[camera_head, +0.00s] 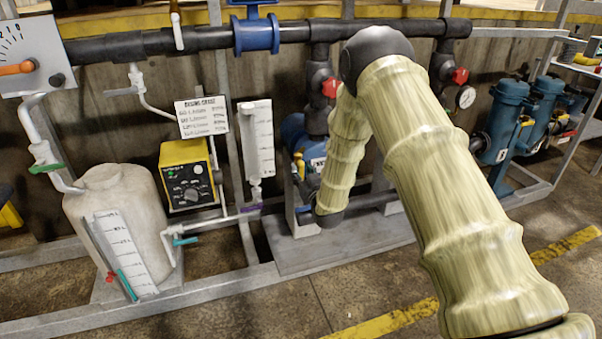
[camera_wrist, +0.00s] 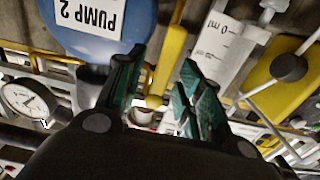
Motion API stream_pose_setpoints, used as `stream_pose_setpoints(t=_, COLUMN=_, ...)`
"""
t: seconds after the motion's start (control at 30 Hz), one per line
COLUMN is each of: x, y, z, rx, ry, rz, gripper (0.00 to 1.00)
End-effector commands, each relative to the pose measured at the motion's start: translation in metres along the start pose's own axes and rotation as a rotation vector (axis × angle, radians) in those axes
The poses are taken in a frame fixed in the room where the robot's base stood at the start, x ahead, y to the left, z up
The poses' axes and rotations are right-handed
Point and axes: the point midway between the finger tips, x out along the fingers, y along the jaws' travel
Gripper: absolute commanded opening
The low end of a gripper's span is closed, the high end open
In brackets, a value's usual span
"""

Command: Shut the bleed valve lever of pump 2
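The blue body of pump 2 (camera_wrist: 150,14) shows upside down at the top of the wrist view, with its white "PUMP 2" label (camera_wrist: 90,14). A yellow lever (camera_wrist: 171,58) stands beside it, with a rounded yellow end (camera_wrist: 153,102) lower down. My gripper (camera_wrist: 160,72) is open, its green-padded fingers to the left and right of the lever in that picture. I cannot tell how deep the lever lies between them or whether they touch it. In the head view the blue pump (camera_head: 294,132) is partly behind my arm, and the gripper cannot be made out.
A pressure gauge (camera_wrist: 25,101) is at the left of the wrist view. A graduated tube (camera_head: 257,138), a yellow dosing box (camera_head: 190,173) and a white tank (camera_head: 118,212) stand left of the pump. The front floor is clear.

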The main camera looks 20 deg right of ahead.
Motion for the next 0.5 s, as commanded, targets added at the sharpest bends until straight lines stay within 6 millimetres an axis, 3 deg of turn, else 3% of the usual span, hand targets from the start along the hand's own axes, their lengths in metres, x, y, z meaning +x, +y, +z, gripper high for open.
stream_pose_setpoints(t=0.43, x=0.0086, y=-0.0003, z=0.0003, rx=0.000, ry=-0.001, rz=0.000, gripper=0.37)
stream_pose_setpoints(t=0.5, x=0.0086, y=-0.0003, z=0.0003, rx=0.000, ry=-0.001, rz=0.000, gripper=0.24)
